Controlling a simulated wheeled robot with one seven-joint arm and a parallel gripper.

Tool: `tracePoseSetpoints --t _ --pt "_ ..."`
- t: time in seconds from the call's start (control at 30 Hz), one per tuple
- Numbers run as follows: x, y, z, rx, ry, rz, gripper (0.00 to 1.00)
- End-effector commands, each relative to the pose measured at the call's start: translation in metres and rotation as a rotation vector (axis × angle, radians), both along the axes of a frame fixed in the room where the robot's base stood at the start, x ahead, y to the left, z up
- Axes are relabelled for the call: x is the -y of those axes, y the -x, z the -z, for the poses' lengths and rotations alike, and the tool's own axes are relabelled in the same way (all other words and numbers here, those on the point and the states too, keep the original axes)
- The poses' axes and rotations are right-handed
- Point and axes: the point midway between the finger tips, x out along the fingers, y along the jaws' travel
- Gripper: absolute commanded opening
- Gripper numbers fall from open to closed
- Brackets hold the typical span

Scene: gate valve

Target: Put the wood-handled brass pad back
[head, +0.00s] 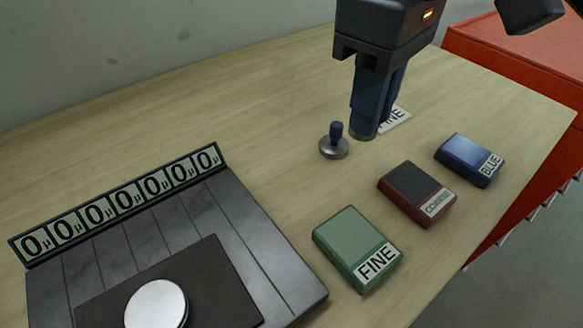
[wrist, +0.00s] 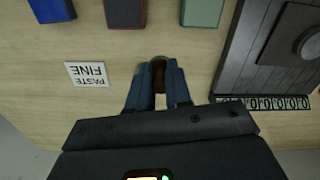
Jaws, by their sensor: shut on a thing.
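My gripper (head: 372,112) points down over the table and is shut. In the wrist view its fingers (wrist: 158,88) close around the brown handle of the wood-handled brass pad (wrist: 158,64). In the head view the fingers hide most of that pad, and a dull brass edge shows at their lower end. Whether it touches the table I cannot tell. A second pad (head: 334,148), with a dark blue handle and a steel disc, stands upright just left of my fingers. A white "PASTE FINE" label (wrist: 87,74) lies on the table beside my gripper, partly hidden behind the fingers in the head view.
A green block marked FINE (head: 350,240), a red block marked COARSE (head: 410,188) and a blue block marked BLUE (head: 465,155) lie along the near edge. A dark slatted board (head: 205,225) with a row of zero dials and a pale disc fills the left. The table's back is clear.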

Motion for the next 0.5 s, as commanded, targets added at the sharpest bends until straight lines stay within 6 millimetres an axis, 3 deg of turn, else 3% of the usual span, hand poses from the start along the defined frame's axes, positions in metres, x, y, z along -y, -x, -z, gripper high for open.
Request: tracePoseSetpoints --t 0.3,0.5 --pt "-0.065 -0.004 0.038 0.0 0.003 -0.001 0.0" --pt "-0.085 -0.005 0.051 0.001 0.002 0.0 0.0"
